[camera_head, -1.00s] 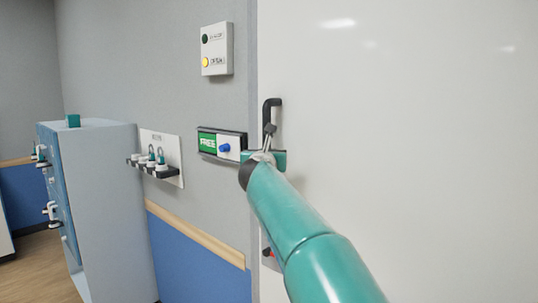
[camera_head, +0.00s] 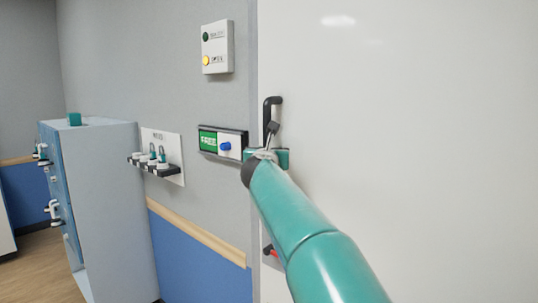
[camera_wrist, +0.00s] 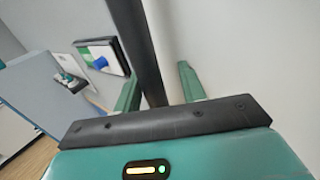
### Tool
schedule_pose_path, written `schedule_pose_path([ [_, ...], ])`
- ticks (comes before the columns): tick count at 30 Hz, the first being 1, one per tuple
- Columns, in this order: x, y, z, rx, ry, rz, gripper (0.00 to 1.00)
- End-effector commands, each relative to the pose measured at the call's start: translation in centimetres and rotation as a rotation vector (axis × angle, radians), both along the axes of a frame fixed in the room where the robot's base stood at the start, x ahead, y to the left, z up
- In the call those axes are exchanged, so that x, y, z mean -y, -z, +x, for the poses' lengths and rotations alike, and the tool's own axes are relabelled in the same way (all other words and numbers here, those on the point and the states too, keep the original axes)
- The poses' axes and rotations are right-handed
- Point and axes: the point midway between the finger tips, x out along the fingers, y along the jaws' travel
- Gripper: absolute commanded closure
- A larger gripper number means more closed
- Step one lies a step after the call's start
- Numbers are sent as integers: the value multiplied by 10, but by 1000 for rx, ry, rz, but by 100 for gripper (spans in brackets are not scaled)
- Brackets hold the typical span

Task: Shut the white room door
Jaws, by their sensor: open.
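The white room door (camera_head: 400,120) fills the right of the head view, and its left edge lies close along the grey wall. A black handle (camera_head: 268,118) stands upright near that edge. My gripper (camera_head: 268,157) is at the handle's lower part, with my teal arm in front of it. In the wrist view the dark handle bar (camera_wrist: 137,45) runs between the two teal fingers of my gripper (camera_wrist: 158,92). The fingers are spread, with room beside the bar. Whether either finger touches the handle is hard to tell.
A green FREE sign with a blue knob (camera_head: 224,146) is on the wall left of the door. A white light box (camera_head: 217,48) hangs above it. A rack of padlocks (camera_head: 158,160) and a blue-grey cabinet (camera_head: 100,200) stand further left. A red part (camera_head: 270,252) shows low by the door.

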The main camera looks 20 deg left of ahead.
Motion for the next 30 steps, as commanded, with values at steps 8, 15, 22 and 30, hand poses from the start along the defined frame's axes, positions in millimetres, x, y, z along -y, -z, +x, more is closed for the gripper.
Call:
schedule_pose_path([
  [8, 7, -1, -25, 1, -3, -2, 59],
  [15, 20, -1, -65, -1, -3, 0, 59],
  [22, 34, 0, -105, -1, -2, 0, 59],
  [30, 42, 1, -130, -2, -1, -2, 59],
])
